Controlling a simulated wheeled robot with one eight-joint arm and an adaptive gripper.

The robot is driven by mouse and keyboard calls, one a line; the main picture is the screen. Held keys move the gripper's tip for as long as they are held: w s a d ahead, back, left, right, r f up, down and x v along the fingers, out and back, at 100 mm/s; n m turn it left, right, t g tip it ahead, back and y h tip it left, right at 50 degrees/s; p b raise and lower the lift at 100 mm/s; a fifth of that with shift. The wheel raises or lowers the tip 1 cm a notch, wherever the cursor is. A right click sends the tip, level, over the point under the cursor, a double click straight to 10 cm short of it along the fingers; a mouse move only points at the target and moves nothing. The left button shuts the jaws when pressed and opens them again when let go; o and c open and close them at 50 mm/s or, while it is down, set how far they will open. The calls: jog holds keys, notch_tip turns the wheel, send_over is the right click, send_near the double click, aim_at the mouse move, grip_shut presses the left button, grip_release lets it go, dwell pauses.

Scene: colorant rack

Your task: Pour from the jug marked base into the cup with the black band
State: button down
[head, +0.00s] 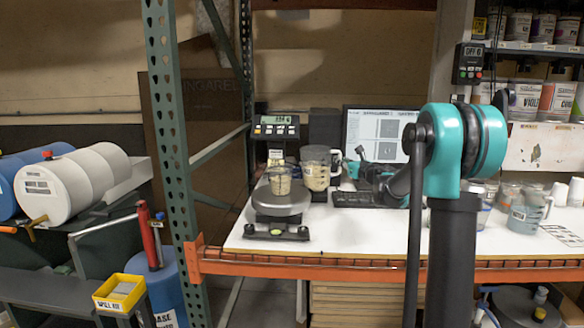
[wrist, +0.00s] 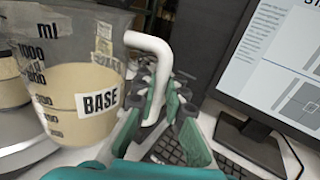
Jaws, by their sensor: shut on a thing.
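The jug marked BASE (wrist: 75,85) is clear with measuring marks, a white label and cream liquid about halfway up. In the head view the jug (head: 315,170) looks upright, just right of the scale; I cannot tell whether its bottom touches the table. My gripper (wrist: 162,88) is shut on its white handle (wrist: 152,60); it also shows in the head view (head: 347,172). A small clear cup (head: 279,182) with tan contents and a pale label stands on the scale's round plate (head: 281,202).
The scale's display (head: 276,127) stands behind the cup. A monitor (head: 375,137) and keyboard (head: 362,200) are behind and right of the jug. More jugs and cups (head: 527,212) stand at the right. A green rack post (head: 172,130) is at the left. The front white tabletop (head: 330,238) is clear.

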jog(key=shift+d+r, duration=0.1)
jog(key=shift+r, duration=2.2)
